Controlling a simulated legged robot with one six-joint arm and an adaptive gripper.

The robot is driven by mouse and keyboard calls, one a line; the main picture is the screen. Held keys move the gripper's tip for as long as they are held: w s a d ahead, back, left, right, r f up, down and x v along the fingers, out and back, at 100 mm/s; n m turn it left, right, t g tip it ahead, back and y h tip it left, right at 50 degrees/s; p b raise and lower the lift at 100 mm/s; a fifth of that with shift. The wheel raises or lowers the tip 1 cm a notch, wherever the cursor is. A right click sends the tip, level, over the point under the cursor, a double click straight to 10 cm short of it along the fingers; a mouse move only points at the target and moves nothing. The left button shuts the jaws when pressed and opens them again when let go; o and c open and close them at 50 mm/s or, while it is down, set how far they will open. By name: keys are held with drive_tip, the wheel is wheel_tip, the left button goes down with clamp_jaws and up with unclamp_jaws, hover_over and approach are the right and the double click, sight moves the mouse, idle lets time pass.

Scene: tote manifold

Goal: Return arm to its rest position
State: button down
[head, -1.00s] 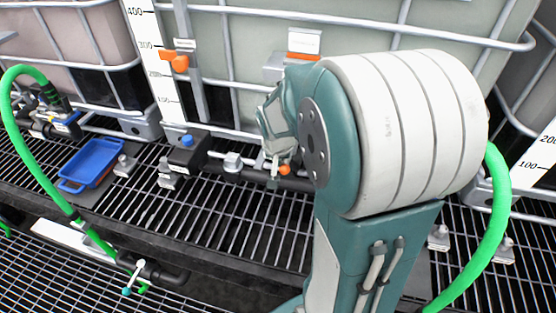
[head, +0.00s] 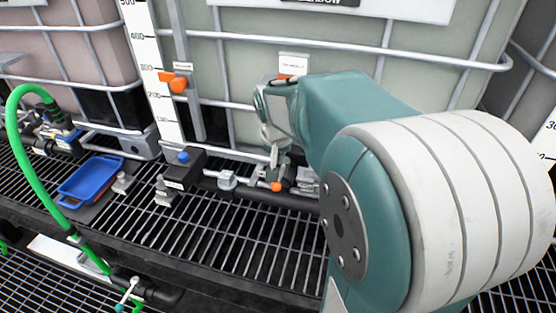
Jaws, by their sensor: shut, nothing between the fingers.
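My arm's big white and teal joint fills the right side of the head view, and its teal link reaches back toward the tote. My gripper (head: 274,157) is small and partly hidden at the far end of that link, pointing down above the black manifold pipe (head: 262,196). It looks shut and empty. An orange-tipped valve part (head: 276,187) sits on the pipe just below the fingers. I cannot tell whether the fingers touch it.
The caged tote (head: 330,55) stands behind the pipe, with an orange marker (head: 177,85) on its scale. A blue tray (head: 90,180) lies on the left of the grating (head: 215,235). A green hose (head: 30,160) arches at the left. The grating's middle is open.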

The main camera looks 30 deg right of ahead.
drive_tip(key=shift+s+a+r, duration=0.1)
drive_tip(key=shift+a+r, duration=0.05)
drive_tip(key=shift+a, duration=0.15)
drive_tip(key=s+a+r+n+t+y, duration=0.2)
drive_tip(key=s+a+n, duration=0.5)
drive_tip(key=s+a, duration=0.8)
drive_tip(key=shift+s+r+t, duration=0.4)
drive_tip(key=shift+r, duration=0.5)
